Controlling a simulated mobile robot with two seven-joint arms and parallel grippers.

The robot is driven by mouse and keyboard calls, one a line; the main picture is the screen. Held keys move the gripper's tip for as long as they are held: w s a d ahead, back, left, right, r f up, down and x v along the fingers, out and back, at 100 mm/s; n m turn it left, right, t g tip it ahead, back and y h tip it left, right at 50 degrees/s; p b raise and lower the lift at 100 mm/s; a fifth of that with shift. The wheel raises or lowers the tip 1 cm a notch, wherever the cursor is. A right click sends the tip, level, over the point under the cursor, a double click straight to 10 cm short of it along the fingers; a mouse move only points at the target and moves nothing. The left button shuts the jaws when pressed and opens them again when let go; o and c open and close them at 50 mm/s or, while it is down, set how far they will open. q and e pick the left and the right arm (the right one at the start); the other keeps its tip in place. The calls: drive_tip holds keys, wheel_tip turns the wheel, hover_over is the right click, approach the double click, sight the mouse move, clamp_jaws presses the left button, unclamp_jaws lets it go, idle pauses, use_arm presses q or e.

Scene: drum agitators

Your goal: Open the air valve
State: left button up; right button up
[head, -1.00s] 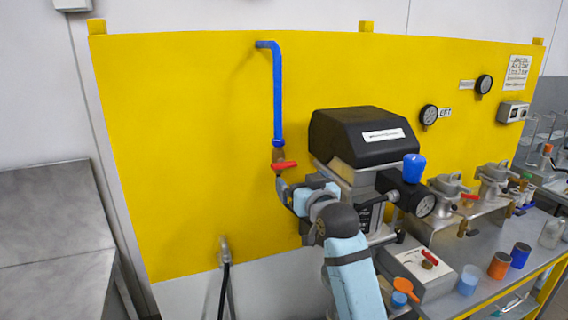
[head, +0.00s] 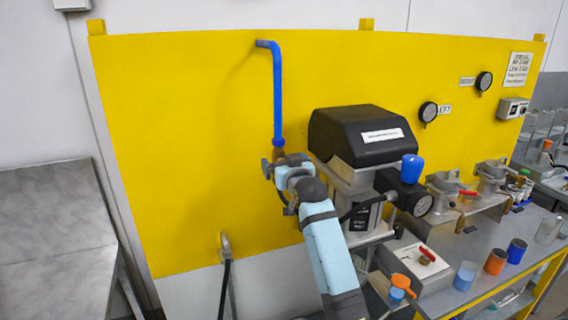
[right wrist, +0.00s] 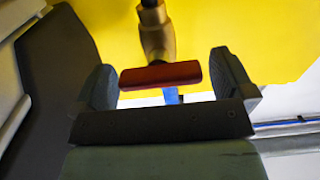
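The air valve has a brass body (right wrist: 156,36) and a red lever handle (right wrist: 160,75), seen in the right wrist view. In the head view only a bit of brass (head: 279,154) shows below the blue pipe (head: 278,100); the handle is hidden behind my right gripper (head: 272,168). In the right wrist view my right gripper (right wrist: 166,72) is open, a finger on each side of the handle. The handle lies lengthwise from near one finger towards the other, with small gaps at both ends. My left gripper is not in view.
A yellow panel (head: 180,130) stands behind the valve. Close on the right is a black-topped machine (head: 362,135) with a gauge and blue knob. A grey bench (head: 450,265) holds several cups. The panel left of the pipe is bare, except for a low hose fitting (head: 226,245).

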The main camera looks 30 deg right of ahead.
drive_tip(key=c, duration=0.8)
drive_tip(key=shift+c, duration=0.2)
